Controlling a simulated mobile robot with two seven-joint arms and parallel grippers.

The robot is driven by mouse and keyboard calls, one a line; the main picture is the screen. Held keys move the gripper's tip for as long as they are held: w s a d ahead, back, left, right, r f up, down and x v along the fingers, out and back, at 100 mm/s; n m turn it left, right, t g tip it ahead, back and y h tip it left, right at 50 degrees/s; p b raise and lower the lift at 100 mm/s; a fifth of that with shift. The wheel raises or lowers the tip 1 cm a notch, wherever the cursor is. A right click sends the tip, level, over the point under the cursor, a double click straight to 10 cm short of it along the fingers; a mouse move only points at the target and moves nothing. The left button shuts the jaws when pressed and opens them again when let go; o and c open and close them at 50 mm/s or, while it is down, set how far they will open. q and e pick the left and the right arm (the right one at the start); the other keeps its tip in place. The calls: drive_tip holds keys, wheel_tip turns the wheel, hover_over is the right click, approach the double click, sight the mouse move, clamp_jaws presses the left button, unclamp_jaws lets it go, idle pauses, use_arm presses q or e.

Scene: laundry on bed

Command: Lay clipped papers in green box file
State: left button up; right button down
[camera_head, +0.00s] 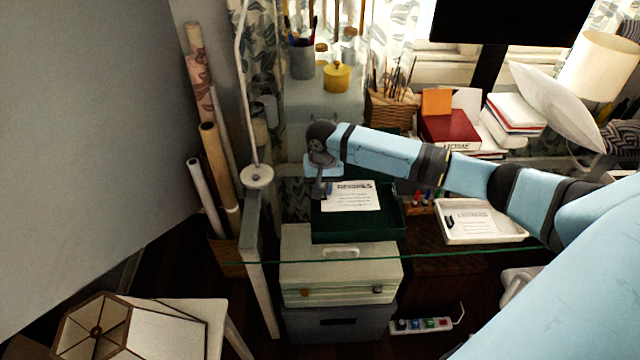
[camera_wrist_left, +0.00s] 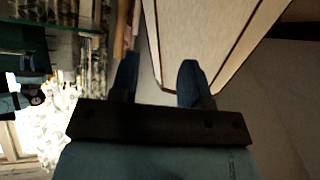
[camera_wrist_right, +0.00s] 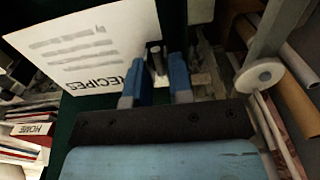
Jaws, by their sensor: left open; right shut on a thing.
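The clipped papers (camera_head: 352,197), a white sheet headed RECIPES, lie over the open green box file (camera_head: 358,234) in the head view. Whether they rest on its bottom or hang just above it is hard to tell. My right gripper (camera_head: 322,190) is at the papers' left end, pointing down. In the right wrist view, the fingers of my right gripper (camera_wrist_right: 163,70) are shut at the heading edge of the papers (camera_wrist_right: 90,50), around a small metallic clip (camera_wrist_right: 157,58). My left gripper (camera_wrist_left: 157,75) is open and empty in the left wrist view, outside the head view.
The green file stands on a glass desk, above a cream box (camera_head: 340,278). A white tray (camera_head: 485,236) with another sheet is at its right. Rolled tubes (camera_head: 217,165) stand left; a wicker basket (camera_head: 390,108) is behind.

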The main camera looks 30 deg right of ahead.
drive_tip(key=p, duration=0.2)
drive_tip(key=shift+r+p, duration=0.25)
drive_tip(key=shift+p, duration=0.05)
drive_tip(key=shift+f, duration=0.4)
wheel_tip(320, 180, down, 3)
drive_tip(key=b, duration=0.3)
drive_tip(key=shift+r+b, duration=0.15)
drive_tip(key=shift+b, duration=0.15)
drive_tip(key=shift+f, duration=2.05)
drive_tip(key=c, duration=0.9)
unclamp_jaws()
drive_tip(key=shift+c, duration=0.2)
